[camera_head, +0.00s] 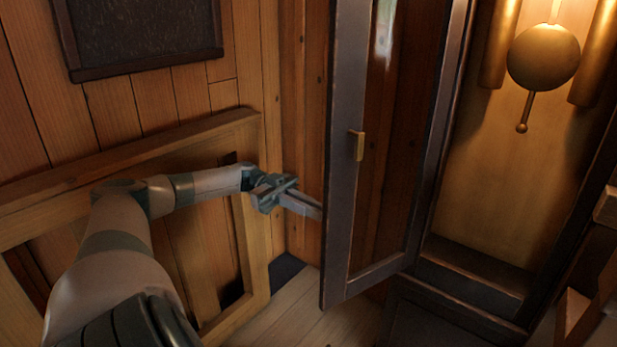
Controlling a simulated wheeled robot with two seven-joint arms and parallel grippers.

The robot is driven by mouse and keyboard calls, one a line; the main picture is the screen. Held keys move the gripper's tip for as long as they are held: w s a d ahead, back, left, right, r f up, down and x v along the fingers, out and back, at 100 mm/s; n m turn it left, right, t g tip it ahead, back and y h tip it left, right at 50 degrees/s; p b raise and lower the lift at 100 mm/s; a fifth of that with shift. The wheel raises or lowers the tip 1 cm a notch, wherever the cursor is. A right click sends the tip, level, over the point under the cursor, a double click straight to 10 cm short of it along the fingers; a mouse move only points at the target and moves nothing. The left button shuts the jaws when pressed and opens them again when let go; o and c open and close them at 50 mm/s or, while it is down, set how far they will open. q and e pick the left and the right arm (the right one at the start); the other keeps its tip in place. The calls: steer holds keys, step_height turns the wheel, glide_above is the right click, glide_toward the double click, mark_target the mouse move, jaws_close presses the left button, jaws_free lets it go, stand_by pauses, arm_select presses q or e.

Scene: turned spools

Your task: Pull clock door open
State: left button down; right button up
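The clock door (342,235) is a tall dark frame with a glass pane and a small brass handle (356,146). It stands swung open, away from the clock case (470,268). A brass pendulum (543,57) and weights show inside the case. My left gripper (308,206) is at the left of the door, with its fingers pointing at the door's outer edge, below the handle. The fingertips meet or pass behind the edge; I cannot tell if they touch it. The finger gap is unclear. My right gripper is not in view.
A wooden railing-like frame (130,152) stands against the plank wall behind my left arm. A dark framed panel (140,35) hangs above it. Wooden pieces (590,300) stand at the lower right. Pale floorboards (310,315) show below the door.

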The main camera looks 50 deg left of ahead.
arm_select(q)
steer(key=shift+w+a+r, duration=0.1)
steer(key=shift+w+r, duration=0.3)
steer(key=shift+w, duration=0.05)
steer(key=c, duration=1.9)
jaws_free()
steer(key=shift+w, duration=0.2)
steer(key=shift+o, duration=0.3)
steer(key=shift+w+d+f, duration=0.2)
steer(key=shift+w+d, duration=0.15)
steer(key=shift+s+f, duration=0.1)
steer(key=shift+s, duration=0.05)
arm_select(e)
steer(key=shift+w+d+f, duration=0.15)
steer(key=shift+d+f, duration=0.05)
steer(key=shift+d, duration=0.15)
arm_select(q)
steer(key=shift+s+a+f, duration=0.1)
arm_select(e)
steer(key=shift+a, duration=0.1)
